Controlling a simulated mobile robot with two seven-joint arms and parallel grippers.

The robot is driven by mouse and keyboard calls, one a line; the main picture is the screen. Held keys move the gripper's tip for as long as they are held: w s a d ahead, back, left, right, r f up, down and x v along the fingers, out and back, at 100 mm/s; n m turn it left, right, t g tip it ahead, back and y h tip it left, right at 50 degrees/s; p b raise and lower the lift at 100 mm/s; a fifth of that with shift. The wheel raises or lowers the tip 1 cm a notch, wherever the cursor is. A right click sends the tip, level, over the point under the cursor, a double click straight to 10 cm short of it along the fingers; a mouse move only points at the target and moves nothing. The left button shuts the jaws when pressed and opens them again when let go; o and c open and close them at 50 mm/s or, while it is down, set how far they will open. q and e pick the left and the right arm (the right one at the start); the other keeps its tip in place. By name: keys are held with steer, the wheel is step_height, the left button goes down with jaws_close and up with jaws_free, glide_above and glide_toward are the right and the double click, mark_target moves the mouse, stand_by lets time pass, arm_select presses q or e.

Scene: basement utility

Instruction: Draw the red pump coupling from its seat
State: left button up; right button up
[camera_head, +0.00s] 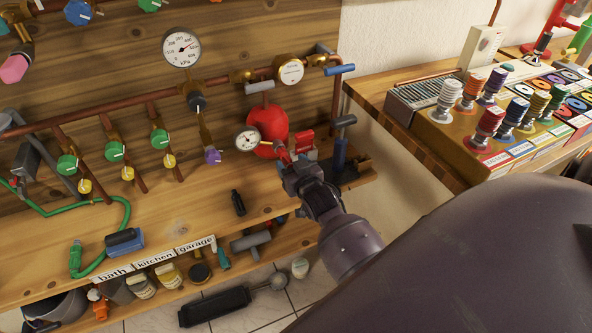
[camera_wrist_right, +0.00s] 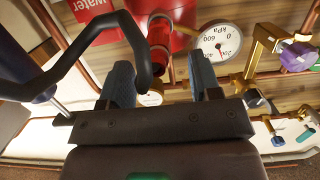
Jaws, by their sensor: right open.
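The red pump coupling (camera_wrist_right: 160,35) shows in the right wrist view as a red cylinder beyond the fingertips, roughly in line with the gap between them. My right gripper (camera_wrist_right: 161,70) is open, with one blue-grey finger on each side of the gap and nothing held. In the head view the right gripper (camera_head: 288,163) is just below the red tank (camera_head: 267,124), and the fingers and my wrist partly hide the coupling area. I cannot tell from there how far the fingertips are from the coupling. My left gripper is not in view.
A small dial gauge (camera_head: 247,139) stands left of the gripper. A black bent bar (camera_wrist_right: 125,30) crosses the wrist view's upper left.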

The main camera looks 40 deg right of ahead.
mark_target(284, 153)
steer(key=shift+b+x, duration=0.3)
steer(key=shift+x, duration=2.45)
steer(key=shift+c, duration=0.4)
jaws_close()
steer(key=shift+f+p+v, duration=0.2)
steer(key=shift+p+v, duration=0.85)
steer(key=shift+v, duration=0.9)
steer(key=shift+s+a+f, duration=0.1)
steer(key=shift+s+a, duration=0.05)
steer(key=shift+s, duration=0.25)
